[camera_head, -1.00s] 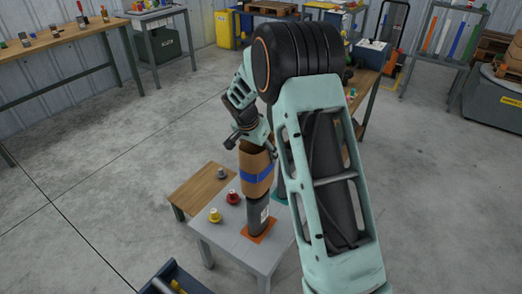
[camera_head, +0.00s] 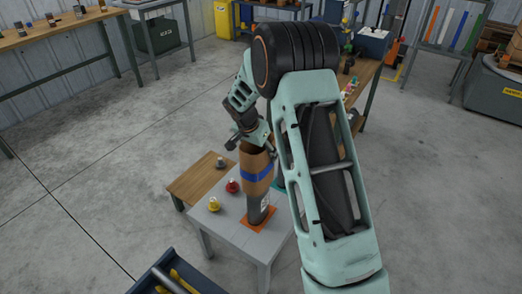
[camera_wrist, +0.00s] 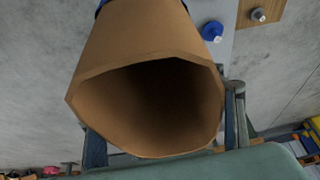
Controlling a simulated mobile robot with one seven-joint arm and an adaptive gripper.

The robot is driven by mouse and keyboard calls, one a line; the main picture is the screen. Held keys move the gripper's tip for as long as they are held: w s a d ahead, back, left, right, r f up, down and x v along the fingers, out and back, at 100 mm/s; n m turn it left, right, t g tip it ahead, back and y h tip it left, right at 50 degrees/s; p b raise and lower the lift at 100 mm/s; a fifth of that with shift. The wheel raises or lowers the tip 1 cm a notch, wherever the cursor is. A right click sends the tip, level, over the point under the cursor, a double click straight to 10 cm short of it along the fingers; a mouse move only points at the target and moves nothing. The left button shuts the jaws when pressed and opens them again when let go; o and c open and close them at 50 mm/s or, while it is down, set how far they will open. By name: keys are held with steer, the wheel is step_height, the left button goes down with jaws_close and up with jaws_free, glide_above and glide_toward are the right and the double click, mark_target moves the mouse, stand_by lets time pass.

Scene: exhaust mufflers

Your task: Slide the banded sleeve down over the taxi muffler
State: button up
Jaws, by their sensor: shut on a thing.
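Below the sleeve, the lower part of a dark grey muffler (camera_head: 262,208) with a pale label shows, standing on an orange square (camera_head: 247,224). The sleeve appears to be around the muffler's upper part, but the overlap is hidden. In the wrist view the sleeve's near opening (camera_wrist: 145,60) lies between my gripper's fingers (camera_wrist: 165,135); its inside is dark and no muffler top can be made out.
The muffler stands on a small grey table (camera_head: 230,232). A red knob (camera_head: 232,187), a yellow knob (camera_head: 214,205) and a grey knob (camera_head: 220,163) are at left, the last on a wooden board (camera_head: 195,182). A dark blue tray (camera_head: 190,270) is in front. My arm hides the table's right side.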

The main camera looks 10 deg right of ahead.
steer(key=shift+f+b, duration=0.55)
steer(key=shift+f, duration=0.85)
steer(key=shift+f+b, duration=2.85)
steer(key=shift+b, duration=0.25)
steer(key=o, duration=1.2)
steer(key=shift+r+p, duration=1.9)
steer(key=shift+r, duration=2.1)
